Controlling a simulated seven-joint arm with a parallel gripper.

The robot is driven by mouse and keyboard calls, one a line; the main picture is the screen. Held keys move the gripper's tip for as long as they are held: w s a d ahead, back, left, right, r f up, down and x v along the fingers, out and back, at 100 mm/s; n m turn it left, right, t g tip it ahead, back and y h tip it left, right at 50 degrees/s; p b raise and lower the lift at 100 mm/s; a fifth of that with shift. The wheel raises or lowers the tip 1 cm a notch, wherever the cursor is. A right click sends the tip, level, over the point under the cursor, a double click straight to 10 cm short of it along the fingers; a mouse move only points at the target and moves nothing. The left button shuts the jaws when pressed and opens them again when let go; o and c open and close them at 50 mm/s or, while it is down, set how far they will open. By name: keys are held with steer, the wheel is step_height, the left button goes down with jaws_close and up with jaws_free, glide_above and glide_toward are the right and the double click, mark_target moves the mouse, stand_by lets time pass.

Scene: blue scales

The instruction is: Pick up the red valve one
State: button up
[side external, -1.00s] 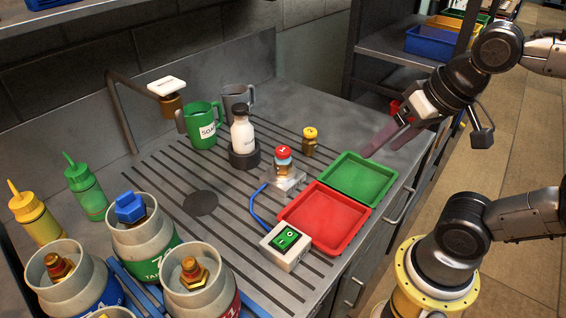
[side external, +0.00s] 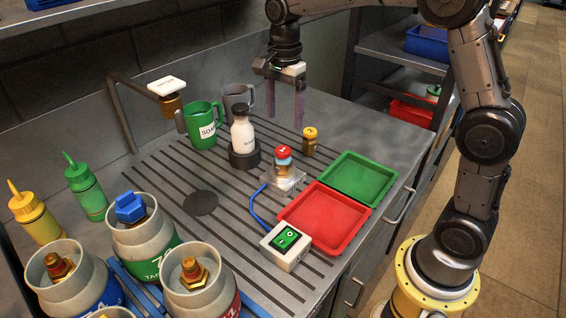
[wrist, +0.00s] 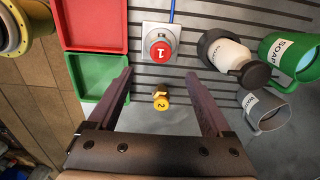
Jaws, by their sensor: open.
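In the wrist view the red valve (wrist: 161,51) shows from above, ahead of and between the fingers. A yellow-topped brass valve (side external: 309,141), marked 2, stands behind it and also shows in the wrist view (wrist: 161,98), between the fingers. My gripper (side external: 285,120) is open, points down, and is empty above the back of the worktop, behind both valves.
A white soap bottle (side external: 242,133) in a dark holder and a green mug (side external: 203,126) stand left of the valves. A green tray (side external: 385,176) and a red tray (side external: 340,232) lie to the right. A switch box (side external: 287,246) is in front.

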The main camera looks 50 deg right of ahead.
mark_target(282, 150)
step_height(282, 150, down, 8)
steer(key=shift+r, duration=0.1)
steer(key=shift+a+f, duration=0.15)
steer(key=shift+f, duration=1.25)
steer(key=shift+a+f, duration=0.1)
steer(key=shift+f, duration=1.3)
jaws_close()
steer(key=shift+w, duration=0.1)
